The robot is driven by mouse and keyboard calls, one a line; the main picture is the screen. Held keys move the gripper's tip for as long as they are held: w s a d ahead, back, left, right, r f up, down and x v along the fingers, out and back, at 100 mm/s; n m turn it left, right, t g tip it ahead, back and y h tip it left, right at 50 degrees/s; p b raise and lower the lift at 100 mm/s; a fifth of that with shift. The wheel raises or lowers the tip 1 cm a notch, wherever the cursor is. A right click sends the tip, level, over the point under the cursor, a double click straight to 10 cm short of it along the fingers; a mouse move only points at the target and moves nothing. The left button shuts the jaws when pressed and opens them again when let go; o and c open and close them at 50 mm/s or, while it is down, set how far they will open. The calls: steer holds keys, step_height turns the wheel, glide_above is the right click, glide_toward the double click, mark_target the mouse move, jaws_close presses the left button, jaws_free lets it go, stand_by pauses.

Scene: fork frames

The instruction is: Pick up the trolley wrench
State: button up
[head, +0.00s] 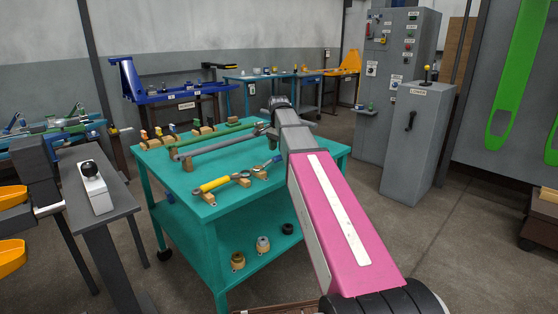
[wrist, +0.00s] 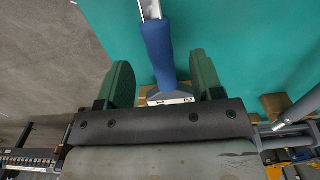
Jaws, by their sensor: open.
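A teal trolley (head: 185,235) carries several long tools on wooden rests. Which one is the trolley wrench is not marked. In the wrist view my gripper (wrist: 160,62) is open, with its two green fingers apart. The blue handle (wrist: 157,45) with a metal shaft lies between them, with a gap on either side. Its near end is hidden behind my gripper's dark body. In the head view my arm hides part of the trolley top.
A long grey tool (head: 215,141) and a green bar lie farther back on the trolley. Small round parts (head: 263,245) stand on its lower shelf. A grey bench (head: 100,205) is at left, and a grey cabinet (head: 415,145) at right. Open floor lies between trolley and cabinet.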

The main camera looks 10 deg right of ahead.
mark_target(279, 156)
steer(key=shift+f, duration=2)
jaws_close()
steer(key=shift+r, duration=0.2)
steer(key=shift+w+r, duration=0.1)
steer(key=shift+r, duration=0.2)
steer(key=r, duration=0.3)
steer(key=shift+s+a+r, duration=0.3)
steer(key=shift+s+r, duration=0.1)
steer(key=s+a+r, duration=0.6)
steer(key=a, duration=0.2)
steer(key=shift+s+a+r, duration=0.15)
steer(key=shift+s+a, duration=0.05)
steer(key=shift+s, duration=0.1)
